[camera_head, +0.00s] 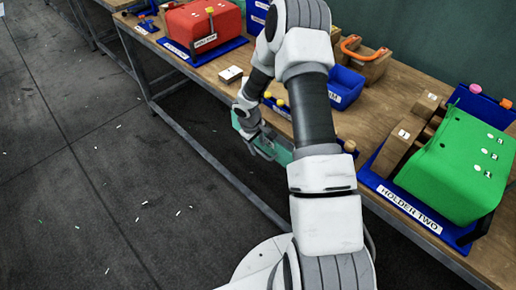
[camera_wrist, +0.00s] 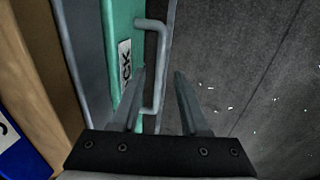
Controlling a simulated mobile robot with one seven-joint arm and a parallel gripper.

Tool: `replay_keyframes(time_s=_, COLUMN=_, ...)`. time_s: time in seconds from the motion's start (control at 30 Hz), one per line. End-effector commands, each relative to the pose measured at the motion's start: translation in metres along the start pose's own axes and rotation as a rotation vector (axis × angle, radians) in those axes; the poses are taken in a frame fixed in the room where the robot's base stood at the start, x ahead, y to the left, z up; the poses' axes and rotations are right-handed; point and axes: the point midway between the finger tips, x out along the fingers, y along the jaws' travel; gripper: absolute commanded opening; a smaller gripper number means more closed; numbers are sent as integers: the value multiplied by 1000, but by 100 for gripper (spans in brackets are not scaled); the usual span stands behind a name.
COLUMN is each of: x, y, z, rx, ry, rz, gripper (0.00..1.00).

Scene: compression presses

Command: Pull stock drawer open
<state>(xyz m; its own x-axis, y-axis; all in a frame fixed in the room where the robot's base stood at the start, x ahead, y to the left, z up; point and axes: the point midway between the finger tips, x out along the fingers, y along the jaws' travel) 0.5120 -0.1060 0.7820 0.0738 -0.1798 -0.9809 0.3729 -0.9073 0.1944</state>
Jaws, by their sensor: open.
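The stock drawer (camera_wrist: 122,65) has a teal front with a partly hidden white label, seen at the left of the wrist view. Its grey bar handle (camera_wrist: 160,70) stands out from the front. My gripper (camera_wrist: 160,75) is open, with one finger on each side of the handle's lower part in the picture; I cannot tell whether either touches it. In the head view, the teal drawer front (camera_head: 275,147) shows under the bench edge, partly behind my arm. My gripper (camera_head: 262,150) is in front of it, and the handle is hidden there.
The wooden bench (camera_head: 205,72) runs diagonally, with a red press (camera_head: 205,25) at the back and a green press (camera_head: 460,165) on a blue base at the right. A blue bin (camera_head: 345,87) stands behind my arm. The floor (camera_head: 90,190) at left is clear except for small scraps.

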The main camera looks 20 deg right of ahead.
Motion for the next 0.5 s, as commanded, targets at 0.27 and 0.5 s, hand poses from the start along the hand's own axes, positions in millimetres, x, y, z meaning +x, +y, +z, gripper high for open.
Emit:
replay_keyframes(time_s=0.27, x=17, y=0, z=0, rx=0, ry=0, rz=1, gripper=45)
replay_keyframes(time_s=0.5, x=18, y=0, z=0, rx=1, ry=0, rz=1, gripper=45)
